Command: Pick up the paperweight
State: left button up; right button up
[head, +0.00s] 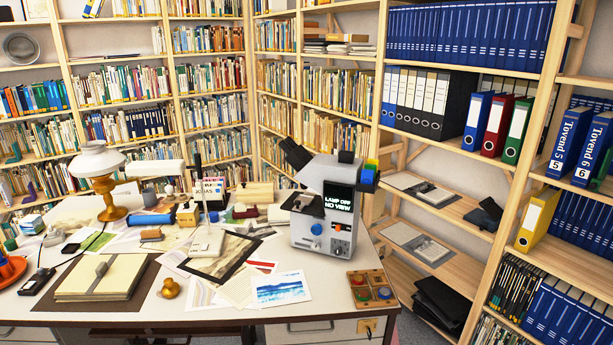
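A small golden-brown knob-shaped object (169,288) stands on the cluttered desk (125,319) near its front edge, between a folder and some loose prints. It looks like the paperweight, though I cannot be sure at this size. Neither of my grippers shows in the head view.
A cream folder (95,277) lies left of the knob. A framed print (221,257) and a blue picture (281,289) lie to its right. A grey microscope (323,213) and a brass lamp (101,180) stand on the desk. Bookshelves (377,100) line the walls.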

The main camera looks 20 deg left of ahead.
aim_at(170, 289)
jog(key=i+l+u, duration=0.1)
jog(key=u, duration=0.4)
jog(key=i+l+u, duration=0.2)
jog(key=u, duration=0.3)
jog(key=i+l+u, duration=0.15)
jog(key=u, duration=0.3)
jog(key=l+u, duration=0.35)
jog(key=u, duration=0.15)
jog(key=i, duration=0.05)
